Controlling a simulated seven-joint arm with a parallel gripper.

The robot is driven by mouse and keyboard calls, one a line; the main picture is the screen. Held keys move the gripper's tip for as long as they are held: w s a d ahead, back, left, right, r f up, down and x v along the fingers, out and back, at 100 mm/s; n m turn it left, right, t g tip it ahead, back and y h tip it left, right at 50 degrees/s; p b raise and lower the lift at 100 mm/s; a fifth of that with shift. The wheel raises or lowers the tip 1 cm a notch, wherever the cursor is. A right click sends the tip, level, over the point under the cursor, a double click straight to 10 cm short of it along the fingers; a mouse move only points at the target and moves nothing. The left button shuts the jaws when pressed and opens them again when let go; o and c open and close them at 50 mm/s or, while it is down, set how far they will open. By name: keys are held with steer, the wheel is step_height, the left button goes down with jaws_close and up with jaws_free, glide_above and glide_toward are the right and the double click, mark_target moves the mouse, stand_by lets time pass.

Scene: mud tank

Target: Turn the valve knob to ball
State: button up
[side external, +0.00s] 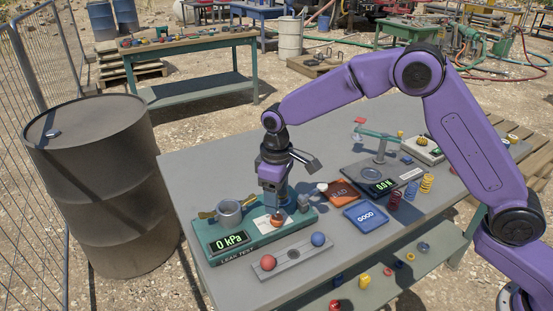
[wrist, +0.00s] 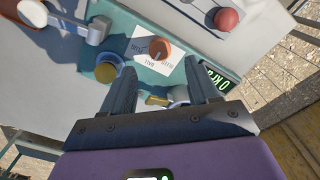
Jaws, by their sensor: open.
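The valve knob (wrist: 159,48) is orange and round. It sits on a white printed card on the teal leak test panel (wrist: 113,47). Lettering around it seems to include BALL, on the side towards my gripper; which mark the knob points at is too small to tell. In the side external view the knob (side external: 277,222) is just below my gripper (side external: 272,208). In the wrist view the two fingers of my gripper (wrist: 159,68) are apart with nothing between them, and the knob shows ahead of the gap, apparently untouched.
A metal cup with brass handles (side external: 229,211) and a 0 kPa display (side external: 230,241) share the panel. BAD (side external: 340,192) and GOOD (side external: 366,216) trays are right.

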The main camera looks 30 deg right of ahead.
mark_target(277, 218)
step_height(277, 218, up, 12)
steer(key=shift+f, duration=0.25)
stand_by(0.5)
steer(key=s+d+f+n, duration=0.1)
steer(key=s+d, duration=0.5)
steer(key=s, duration=0.5)
steer(key=s+d+f+n, duration=0.1)
steer(key=s+d, duration=0.5)
steer(key=s, duration=0.6)
steer(key=s+d+f+n, duration=0.1)
steer(key=s+d+n, duration=0.1)
steer(key=s+d, duration=0.4)
steer(key=s, duration=0.5)
steer(key=shift+s+d+f+n, duration=0.15)
steer(key=shift+s+d+n, duration=0.1)
steer(key=shift+d+n, duration=0.1)
